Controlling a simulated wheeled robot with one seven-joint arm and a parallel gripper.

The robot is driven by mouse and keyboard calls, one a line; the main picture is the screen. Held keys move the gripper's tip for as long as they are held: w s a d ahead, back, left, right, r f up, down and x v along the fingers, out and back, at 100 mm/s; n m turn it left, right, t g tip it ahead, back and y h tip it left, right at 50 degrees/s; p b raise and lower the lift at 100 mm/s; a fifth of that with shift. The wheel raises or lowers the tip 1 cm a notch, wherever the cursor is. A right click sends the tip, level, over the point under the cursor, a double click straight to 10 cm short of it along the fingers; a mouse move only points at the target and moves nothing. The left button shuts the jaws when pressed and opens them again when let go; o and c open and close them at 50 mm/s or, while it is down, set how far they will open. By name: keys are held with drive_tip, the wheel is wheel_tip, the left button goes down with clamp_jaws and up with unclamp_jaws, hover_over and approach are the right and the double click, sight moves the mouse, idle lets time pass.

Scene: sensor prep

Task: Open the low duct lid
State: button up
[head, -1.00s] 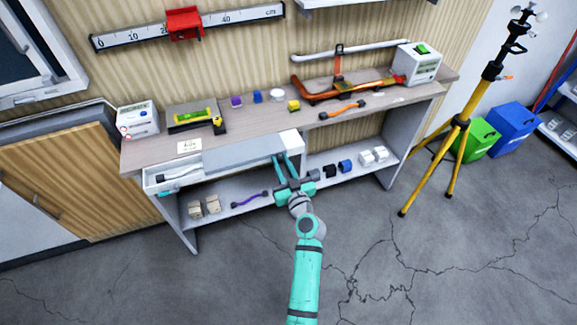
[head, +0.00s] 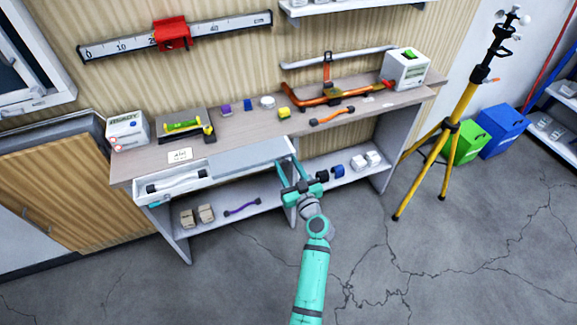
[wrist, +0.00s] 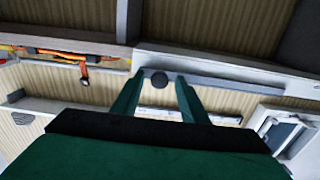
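The low duct (head: 137,196) is a long white trough along the bench's front edge. Its pale grey lid (head: 245,157) covers the right part; the left part is open and shows a white cable (head: 176,182) inside. My gripper (head: 283,162) is at the lid's right end, fingers reaching up to it. In the wrist view, my gripper (wrist: 158,76) has its two fingers apart, with a dark round knob (wrist: 160,79) between their tips, at the end of the grey lid strip (wrist: 232,85). A narrow gap shows on each side of the knob; whether either finger touches it is unclear.
The bench top (head: 235,130) holds small coloured blocks, an orange clamp (head: 325,97) and a white meter (head: 405,68). A lower shelf (head: 265,205) under the duct carries beige blocks and a purple cable. A yellow tripod (head: 445,145) stands right. The floor in front is clear.

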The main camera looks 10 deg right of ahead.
drive_tip(key=s+d, duration=0.2)
drive_tip(key=s, duration=0.8)
drive_tip(key=shift+s, duration=0.3)
drive_tip(key=shift+d, duration=0.1)
drive_tip(key=s+a+f+m+g+h, duration=0.1)
drive_tip(key=s+a+f+g+h, duration=0.15)
drive_tip(key=s+f, duration=0.55)
drive_tip(key=s+a+f+m+g+h, duration=0.1)
drive_tip(key=s+a+f+m+h, duration=0.15)
drive_tip(key=s, duration=0.95)
drive_tip(key=s+a+r, duration=0.3)
drive_tip(key=s+r, duration=0.1)
drive_tip(key=s, duration=0.3)
drive_tip(key=s+a+r+n+t+y, duration=0.1)
drive_tip(key=s+a+r, duration=0.1)
drive_tip(key=s+r, duration=0.2)
drive_tip(key=s+a+r, duration=0.3)
drive_tip(key=s+r, duration=0.1)
drive_tip(key=s, duration=0.6)
drive_tip(key=shift+a+y, duration=0.3)
